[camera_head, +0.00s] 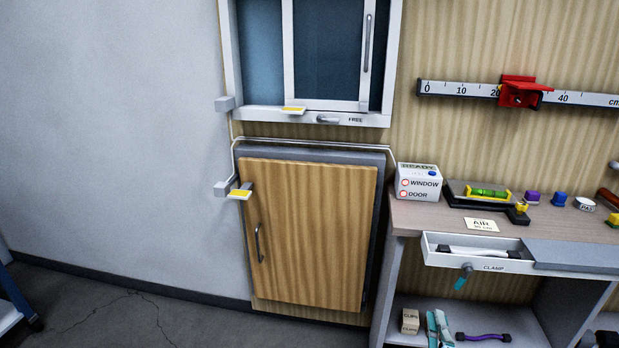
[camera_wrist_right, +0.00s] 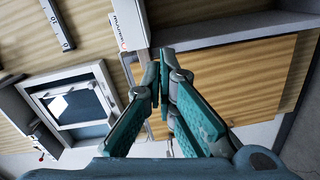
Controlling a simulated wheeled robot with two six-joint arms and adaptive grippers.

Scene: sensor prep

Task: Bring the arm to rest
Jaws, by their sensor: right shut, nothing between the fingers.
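My right gripper (camera_wrist_right: 160,65) shows in the right wrist view, its teal fingers together at the tips with nothing between them. It is seen against the wooden cabinet door (camera_wrist_right: 235,75) and a white wall unit behind. My left gripper is not in view.
In the head view, a window (camera_head: 325,50) sits above the closed wooden cabinet door (camera_head: 308,235). To the right, a bench (camera_head: 420,215) holds a white WINDOW/DOOR box (camera_head: 418,183) and a spirit level (camera_head: 488,192). The CLAMP drawer (camera_head: 495,266) stands open.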

